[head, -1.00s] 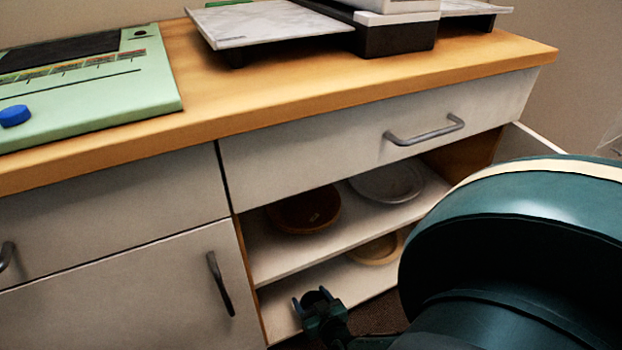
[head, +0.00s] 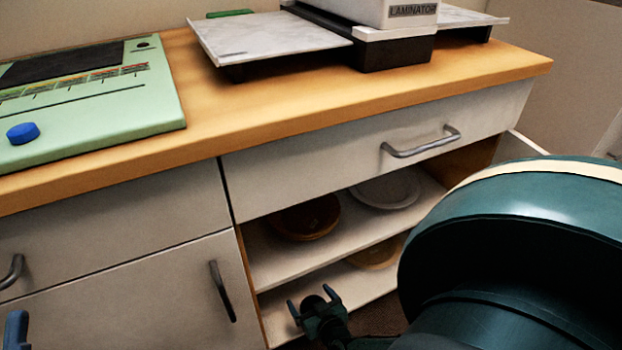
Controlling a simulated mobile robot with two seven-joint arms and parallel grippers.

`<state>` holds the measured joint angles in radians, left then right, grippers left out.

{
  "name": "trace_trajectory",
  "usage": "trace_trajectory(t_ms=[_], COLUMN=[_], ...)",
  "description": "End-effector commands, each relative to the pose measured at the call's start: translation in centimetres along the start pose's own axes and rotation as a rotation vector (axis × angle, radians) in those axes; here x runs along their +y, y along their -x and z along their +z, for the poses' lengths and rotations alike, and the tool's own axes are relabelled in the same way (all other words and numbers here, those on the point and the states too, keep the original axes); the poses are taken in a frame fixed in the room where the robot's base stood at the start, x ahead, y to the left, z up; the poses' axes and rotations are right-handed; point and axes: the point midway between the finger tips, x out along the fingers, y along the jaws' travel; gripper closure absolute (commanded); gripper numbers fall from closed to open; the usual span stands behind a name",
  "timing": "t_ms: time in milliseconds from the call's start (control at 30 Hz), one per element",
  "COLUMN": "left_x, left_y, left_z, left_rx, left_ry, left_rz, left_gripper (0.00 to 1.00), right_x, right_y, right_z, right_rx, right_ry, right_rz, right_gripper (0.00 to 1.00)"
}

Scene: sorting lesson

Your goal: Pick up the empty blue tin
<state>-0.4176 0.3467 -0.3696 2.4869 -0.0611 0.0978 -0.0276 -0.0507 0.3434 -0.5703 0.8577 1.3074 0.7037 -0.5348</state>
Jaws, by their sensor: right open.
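A small, low, round blue object (head: 22,133) sits on the green device at the left of the counter. I cannot tell whether it is a tin or a knob, and no other blue tin shows. My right gripper (head: 312,300) is open and empty, low in front of the open cupboard's lower shelf and far from the blue object. A blue-grey tip of my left gripper (head: 16,328) shows at the bottom left edge; the rest is out of frame.
The green device (head: 150,100) and a laminator (head: 395,45) stand on the wooden counter (head: 290,95), with bare wood between them. In the open cupboard, a brown bowl (head: 305,218) and a white dish (head: 385,190) are on the upper shelf; a tan dish (head: 374,255) is below.

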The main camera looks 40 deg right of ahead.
Motion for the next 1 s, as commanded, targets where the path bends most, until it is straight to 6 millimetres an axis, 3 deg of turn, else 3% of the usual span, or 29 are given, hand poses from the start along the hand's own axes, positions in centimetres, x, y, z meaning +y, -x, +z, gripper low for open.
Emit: trace_trajectory(t_ms=[33, 200, 400, 600, 1000], left_x=[0.2, 1.2, 1.4, 1.4, 1.4], left_y=[0.1, 1.6, 2.4, 2.6, 2.8], left_z=[0.0, 1.7, 2.4, 2.6, 2.9], left_rx=[-0.058, -0.228, -0.303, -0.314, -0.313], left_ry=[0.039, 0.134, 0.124, 0.097, 0.096], left_rz=[-0.007, -0.026, -0.035, -0.034, -0.034], left_gripper=[0.68, 0.68, 0.68, 0.68, 0.68], right_x=[0.0, -0.1, -0.1, -0.1, -0.1], right_y=[0.6, 1.6, 2.4, 2.6, 2.6], right_z=[-1.5, -4.2, -6.5, -7.2, -6.8], right_rx=[0.0, 0.0, -0.001, 0.0, 0.0], right_ry=[-0.002, -0.002, -0.001, 0.0, 0.001], right_rz=[0.0, 0.0, -0.001, -0.001, -0.002], right_gripper=[0.1, 0.1, 0.1, 0.1, 0.1])
